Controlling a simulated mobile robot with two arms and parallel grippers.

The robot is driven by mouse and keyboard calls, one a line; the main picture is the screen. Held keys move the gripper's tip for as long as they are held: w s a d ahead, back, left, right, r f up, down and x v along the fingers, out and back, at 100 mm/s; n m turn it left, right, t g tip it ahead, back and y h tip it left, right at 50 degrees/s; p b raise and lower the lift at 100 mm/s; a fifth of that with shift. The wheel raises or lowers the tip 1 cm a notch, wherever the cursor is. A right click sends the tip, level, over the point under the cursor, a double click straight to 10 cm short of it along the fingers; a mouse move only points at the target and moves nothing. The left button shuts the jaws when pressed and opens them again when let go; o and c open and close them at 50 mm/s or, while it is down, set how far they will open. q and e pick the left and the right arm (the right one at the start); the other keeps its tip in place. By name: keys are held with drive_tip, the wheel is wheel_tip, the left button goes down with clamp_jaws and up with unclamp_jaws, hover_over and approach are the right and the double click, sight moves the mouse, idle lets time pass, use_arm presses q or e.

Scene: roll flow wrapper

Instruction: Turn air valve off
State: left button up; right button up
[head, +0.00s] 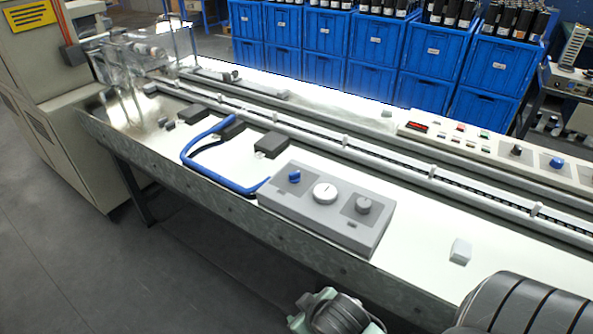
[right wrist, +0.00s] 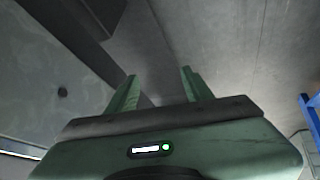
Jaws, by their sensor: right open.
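A grey control box (head: 270,203) sits on the near side of the white machine bed. It carries a blue knob (head: 294,176), a round white dial (head: 324,193) and a grey knob (head: 363,204). A bent blue hose (head: 186,155) runs to its left end. No label shows which part is the air valve. My right gripper (head: 308,310) is at the bottom of the head view, in front of the bed and apart from the box. In the right wrist view its green fingers (right wrist: 158,88) are spread and empty over grey floor. My left gripper is not in view.
The conveyor (head: 345,142) runs along the bed behind the box. A cream panel (head: 480,142) with buttons and another blue knob (head: 557,162) lies to the right. Blue crates (head: 385,85) stand behind. A small white block (head: 460,251) is on the bed at right.

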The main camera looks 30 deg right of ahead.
drive_tip(key=w+r+n+t, duration=0.2)
drive_tip(key=w+r+t, duration=0.4)
drive_tip(key=w+r, duration=0.45)
drive_tip(key=w+r+n+t, duration=0.3)
drive_tip(key=w+r+t, duration=0.4)
drive_tip(key=r, duration=0.7)
drive_tip(key=w+a+r+n+g+y, duration=0.1)
drive_tip(key=w+a+r+n+y, duration=0.1)
drive_tip(key=a+r+n+y, duration=1.2)
drive_tip(key=n+g+h, duration=1.3)
drive_tip(key=g+h, duration=0.1)
approach(295, 173)
drive_tip(key=f, duration=0.1)
drive_tip(key=x, duration=0.7)
drive_tip(key=shift+w+d+f+p, duration=0.15)
drive_tip(key=shift+w+p, duration=0.1)
drive_tip(key=shift+p, duration=0.1)
